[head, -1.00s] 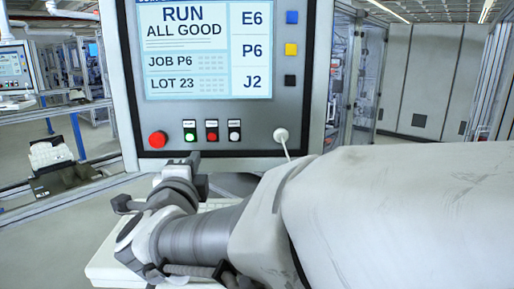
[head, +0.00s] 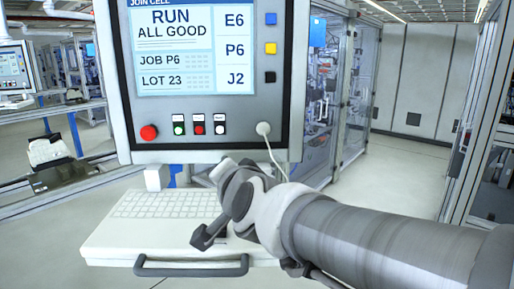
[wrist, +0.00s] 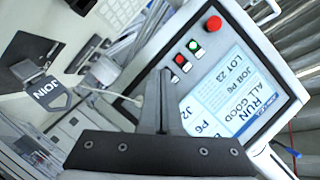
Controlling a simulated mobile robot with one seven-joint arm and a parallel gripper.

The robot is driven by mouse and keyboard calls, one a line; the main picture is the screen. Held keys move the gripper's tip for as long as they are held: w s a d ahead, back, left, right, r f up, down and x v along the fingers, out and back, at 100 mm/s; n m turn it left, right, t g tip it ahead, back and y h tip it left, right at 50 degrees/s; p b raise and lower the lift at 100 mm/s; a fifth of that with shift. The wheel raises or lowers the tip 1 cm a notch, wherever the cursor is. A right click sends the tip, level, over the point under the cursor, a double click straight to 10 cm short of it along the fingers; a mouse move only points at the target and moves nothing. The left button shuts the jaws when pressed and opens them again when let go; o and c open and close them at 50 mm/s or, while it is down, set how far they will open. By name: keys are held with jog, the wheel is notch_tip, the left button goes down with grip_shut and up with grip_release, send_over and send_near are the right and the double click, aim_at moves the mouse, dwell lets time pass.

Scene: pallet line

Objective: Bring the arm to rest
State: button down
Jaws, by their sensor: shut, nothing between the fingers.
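My gripper (wrist: 162,80) shows in the wrist view with its two dark fingers together and nothing between them. The fingers stand in front of the lower edge of the control panel (wrist: 240,40); I cannot tell the gap. In the head view my arm reaches in from the lower right, bent at the wrist. The end of the arm is over the right part of the keyboard shelf (head: 105,248), below the control panel (head: 205,107). The fingers are hard to make out there.
The panel screen (head: 182,50) reads RUN, ALL GOOD, JOB P6, LOT 23, with E6, P6 and J2 beside it. A red button (head: 149,132) and small switches sit below. A white cable (head: 274,153) hangs from the panel. Open floor (head: 395,185) lies to the right.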

jog(key=s+d+f+n+g+h, duration=0.2)
jog(key=s+d+f, duration=0.4)
jog(key=s+d, duration=0.3)
jog(key=s+d+f+n+g+h, duration=0.3)
jog(key=s+d+f+g, duration=0.3)
jog(key=s+d, duration=0.3)
jog(key=shift+d+f+n, duration=0.6)
jog(key=shift+d+n, duration=0.2)
jog(key=shift+d, duration=0.05)
jog(key=shift+s, duration=0.1)
